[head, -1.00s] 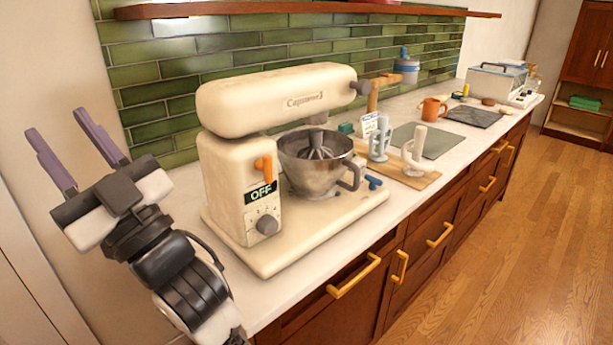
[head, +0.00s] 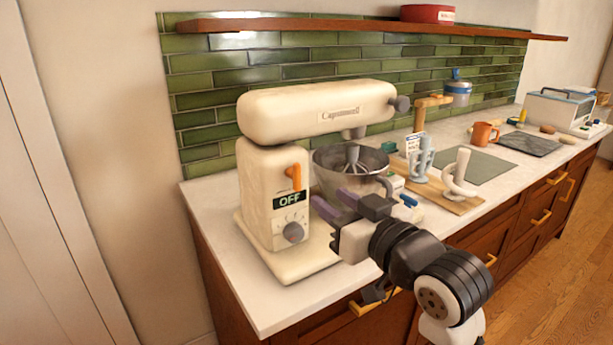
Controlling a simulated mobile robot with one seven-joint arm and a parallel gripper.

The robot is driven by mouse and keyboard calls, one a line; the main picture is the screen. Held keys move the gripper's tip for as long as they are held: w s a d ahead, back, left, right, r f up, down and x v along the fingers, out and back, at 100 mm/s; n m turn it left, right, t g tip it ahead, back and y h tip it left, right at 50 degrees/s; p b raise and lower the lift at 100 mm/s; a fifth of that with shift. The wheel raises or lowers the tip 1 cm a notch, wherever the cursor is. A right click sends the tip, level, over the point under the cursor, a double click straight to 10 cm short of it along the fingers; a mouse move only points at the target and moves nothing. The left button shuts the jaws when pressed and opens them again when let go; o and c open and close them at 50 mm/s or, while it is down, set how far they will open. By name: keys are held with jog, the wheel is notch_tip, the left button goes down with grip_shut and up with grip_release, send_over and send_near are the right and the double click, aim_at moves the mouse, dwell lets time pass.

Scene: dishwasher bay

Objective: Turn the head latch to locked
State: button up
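The cream stand mixer (head: 268,200) stands on the left end of the counter, its head (head: 320,108) level above the metal bowl (head: 335,168). A small blue lever (head: 408,200) shows beside the bowl; I cannot tell which lever is the head latch. My gripper (head: 330,199) is open and empty, its purple fingers apart. It is in front of the bowl, to the right of the column, and hides part of the mixer's base.
A wooden board (head: 455,203) with mixer attachments lies to the right. Farther along are a green mat (head: 480,166), an orange mug (head: 485,133) and a dark slab (head: 530,143). A shelf (head: 350,27) runs above the tiles. The counter's near left corner is clear.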

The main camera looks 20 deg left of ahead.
aim_at(299, 176)
jog(key=p+x, duration=0.2)
jog(key=x, duration=0.7)
jog(key=shift+w+a, duration=0.25)
jog(key=shift+c, duration=0.2)
grip_shut()
